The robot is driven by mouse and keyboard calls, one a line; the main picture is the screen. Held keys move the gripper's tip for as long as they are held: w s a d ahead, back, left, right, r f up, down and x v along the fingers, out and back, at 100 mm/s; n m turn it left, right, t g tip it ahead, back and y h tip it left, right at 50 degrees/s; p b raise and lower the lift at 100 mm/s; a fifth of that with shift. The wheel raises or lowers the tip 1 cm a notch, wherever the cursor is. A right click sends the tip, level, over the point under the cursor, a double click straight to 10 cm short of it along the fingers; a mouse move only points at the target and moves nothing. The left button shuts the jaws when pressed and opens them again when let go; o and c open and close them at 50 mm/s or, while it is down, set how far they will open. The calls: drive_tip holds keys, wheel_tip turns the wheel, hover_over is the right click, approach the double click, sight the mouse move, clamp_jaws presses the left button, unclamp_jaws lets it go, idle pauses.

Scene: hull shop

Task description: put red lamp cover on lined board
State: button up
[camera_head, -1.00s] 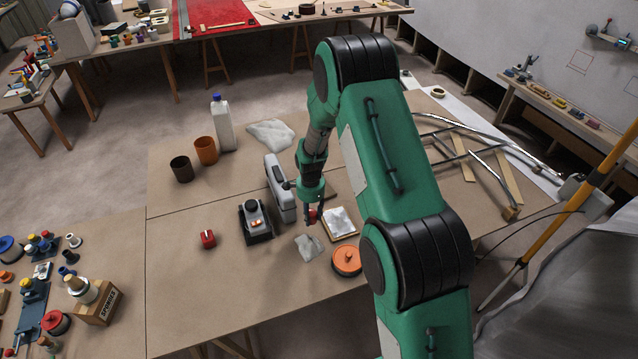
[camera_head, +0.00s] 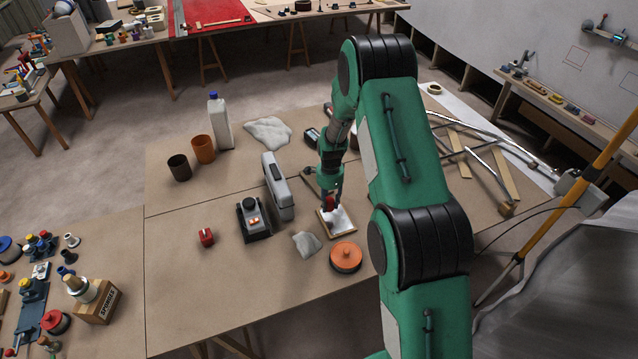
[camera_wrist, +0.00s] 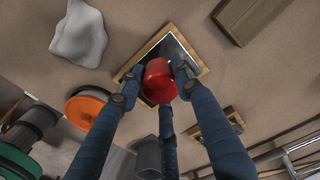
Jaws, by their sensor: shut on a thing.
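The red lamp cover (camera_wrist: 159,82) is held between the fingers of my gripper (camera_wrist: 157,88) in the wrist view. In the head view my gripper (camera_head: 331,196) points down with the red lamp cover (camera_head: 330,203) at its tips. Below it is a wood-framed board (camera_head: 324,231) with a pale face, which I take for the lined board. In the wrist view the frame of this board (camera_wrist: 193,52) shows behind the cover. I cannot tell whether the cover touches the board. My fingers hide part of both.
An orange round lid (camera_head: 346,257) and a crumpled grey cloth (camera_head: 306,244) lie close to the board. A grey case (camera_head: 279,187) and a dark device (camera_head: 253,220) stand to the left. A small red object (camera_head: 206,237) lies farther left. The table's front left is clear.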

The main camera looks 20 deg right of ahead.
drive_tip(key=w+d, duration=0.1)
drive_tip(key=w, duration=0.4)
drive_tip(key=w+d+f, duration=0.1)
drive_tip(key=w, duration=0.4)
drive_tip(key=w+d, duration=0.1)
drive_tip(key=w, duration=0.4)
drive_tip(key=shift+w+f, duration=0.1)
drive_tip(key=shift+f, duration=0.15)
drive_tip(key=shift+f, duration=0.1)
drive_tip(key=shift+f, duration=1.65)
drive_tip(key=shift+f, duration=0.15)
drive_tip(key=o, duration=1)
drive_tip(key=shift+c, duration=0.2)
wheel_tip(320, 180, up, 12)
